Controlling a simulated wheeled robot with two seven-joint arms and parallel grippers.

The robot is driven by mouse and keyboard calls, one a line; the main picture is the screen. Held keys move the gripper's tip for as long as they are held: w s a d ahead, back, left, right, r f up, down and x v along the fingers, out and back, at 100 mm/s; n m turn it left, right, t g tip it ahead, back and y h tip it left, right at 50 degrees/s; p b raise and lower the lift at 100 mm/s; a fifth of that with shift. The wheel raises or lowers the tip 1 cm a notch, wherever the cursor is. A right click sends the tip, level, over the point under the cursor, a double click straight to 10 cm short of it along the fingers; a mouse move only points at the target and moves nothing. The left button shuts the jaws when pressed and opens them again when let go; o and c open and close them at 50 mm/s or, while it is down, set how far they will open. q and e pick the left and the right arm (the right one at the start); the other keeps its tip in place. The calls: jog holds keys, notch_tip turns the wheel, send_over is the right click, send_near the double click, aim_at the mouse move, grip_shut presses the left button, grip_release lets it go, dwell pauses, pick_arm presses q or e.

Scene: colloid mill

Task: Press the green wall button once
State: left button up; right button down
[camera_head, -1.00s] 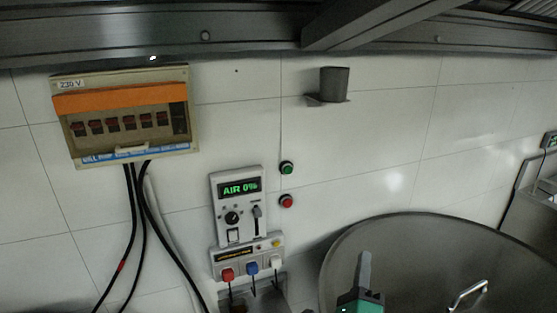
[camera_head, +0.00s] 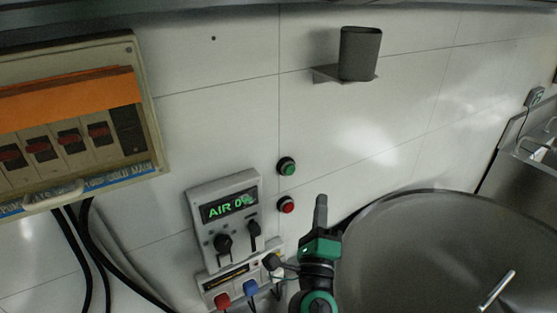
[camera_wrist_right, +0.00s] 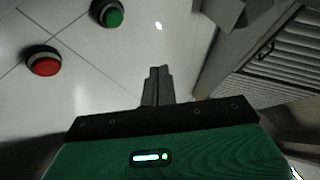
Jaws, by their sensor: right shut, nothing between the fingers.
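The green wall button (camera_head: 287,166) is a small round button in a dark ring on the tiled wall, above a red button (camera_head: 286,205). In the right wrist view the green button (camera_wrist_right: 108,13) is at the top left, cut by the edge, and the red button (camera_wrist_right: 43,61) is below it on the left. My right gripper (camera_head: 321,199) is shut and empty. Its fingers point up, to the right of the red button and lower than the green one. In the right wrist view the closed fingertips (camera_wrist_right: 157,72) are apart from both buttons. My left gripper is out of view.
A control panel reading AIR 0% (camera_head: 226,215) is left of the buttons. A breaker box (camera_head: 140,75) with hanging cables is at far left. A grey holder (camera_head: 360,55) juts from the wall above. A large metal lid (camera_head: 440,250) is at lower right.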

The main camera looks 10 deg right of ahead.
aim_at(289, 170)
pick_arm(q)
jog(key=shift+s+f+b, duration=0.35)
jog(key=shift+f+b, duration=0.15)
pick_arm(e)
jog(key=w+a, duration=0.3)
jog(key=w, duration=0.5)
jog(key=shift+r, duration=0.1)
dwell(0.7)
jog(key=shift+w, duration=0.15)
dwell(1.2)
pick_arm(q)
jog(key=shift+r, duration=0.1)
pick_arm(e)
jog(key=shift+w+a, duration=0.15)
jog(key=shift+w, duration=0.15)
jog(key=shift+w+a, duration=0.1)
jog(key=shift+w, duration=0.3)
dwell(0.5)
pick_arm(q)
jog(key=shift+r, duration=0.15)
pick_arm(e)
jog(key=shift+s, duration=0.2)
pick_arm(q)
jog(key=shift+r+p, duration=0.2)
jog(key=shift+p, duration=0.25)
pick_arm(e)
jog(key=shift+s+d, duration=0.25)
jog(key=shift+s, duration=0.4)
